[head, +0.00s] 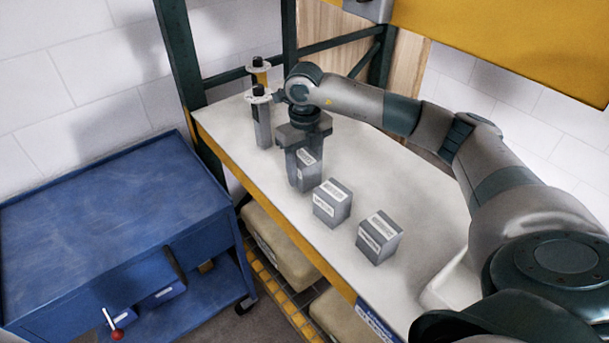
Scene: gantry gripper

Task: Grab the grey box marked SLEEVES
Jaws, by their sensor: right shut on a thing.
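Three small grey boxes with white labels stand in a row on the white tabletop. The far grey box (307,177) is between the fingers of my right gripper (304,170), which is shut on it from above. The middle grey box (332,205) and the near grey box (379,238) stand apart from the gripper, nearer to me. The label lettering is too small to read, so I cannot tell which one says SLEEVES. Part of the held box is hidden by the fingers. My left gripper is not in view.
A grey post-like item with round discs (262,122) stands behind the gripper, close on its left. A blue cabinet (100,220) is left of the white table (375,175). Dark green frame posts rise at the back. A yellow panel (520,35) hangs at upper right.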

